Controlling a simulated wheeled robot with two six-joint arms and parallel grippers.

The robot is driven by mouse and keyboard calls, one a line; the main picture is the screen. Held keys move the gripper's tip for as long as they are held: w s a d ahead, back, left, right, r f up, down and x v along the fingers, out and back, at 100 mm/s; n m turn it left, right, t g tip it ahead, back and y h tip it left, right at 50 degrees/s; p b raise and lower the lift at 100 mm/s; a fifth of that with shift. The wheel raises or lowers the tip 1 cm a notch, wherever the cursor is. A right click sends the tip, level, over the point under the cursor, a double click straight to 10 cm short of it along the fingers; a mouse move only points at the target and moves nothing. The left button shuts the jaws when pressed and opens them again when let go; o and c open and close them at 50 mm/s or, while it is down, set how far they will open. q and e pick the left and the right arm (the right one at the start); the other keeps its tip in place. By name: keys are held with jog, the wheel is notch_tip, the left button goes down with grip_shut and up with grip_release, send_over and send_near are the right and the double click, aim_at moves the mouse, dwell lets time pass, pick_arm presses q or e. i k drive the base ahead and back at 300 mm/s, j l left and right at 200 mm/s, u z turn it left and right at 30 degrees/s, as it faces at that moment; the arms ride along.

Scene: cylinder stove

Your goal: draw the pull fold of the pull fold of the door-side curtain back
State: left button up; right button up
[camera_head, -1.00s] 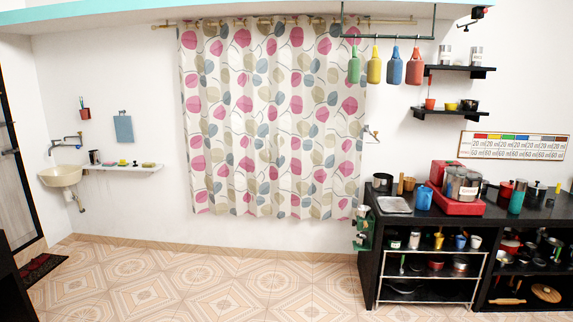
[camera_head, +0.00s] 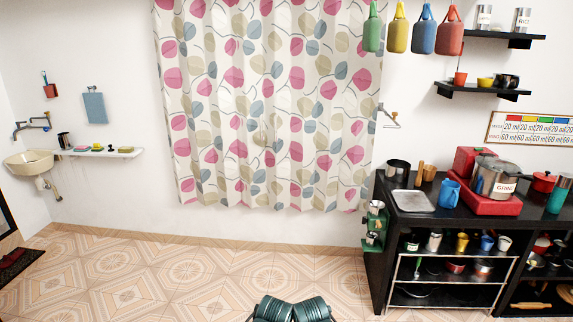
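A white curtain with pink, grey-blue and beige leaf prints hangs closed across the window in the head view. Its left part, the door-side curtain (camera_head: 205,105), hangs in soft vertical folds beside the right part (camera_head: 325,110). The two meet near the middle with no clear gap. I cannot single out the pull fold among the folds. The curtain's top edge and rod are out of the picture.
A black counter (camera_head: 405,205) with pots and jars stands on the right. A green stand (camera_head: 374,225) is beside its left end. Colored bottles (camera_head: 423,33) hang at upper right. A sink (camera_head: 30,162) and white shelf (camera_head: 100,152) are left. The tiled floor (camera_head: 190,275) before the curtain is largely clear.

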aim_at(252, 19)
jog(key=i, duration=3.1)
jog(key=u, duration=0.45)
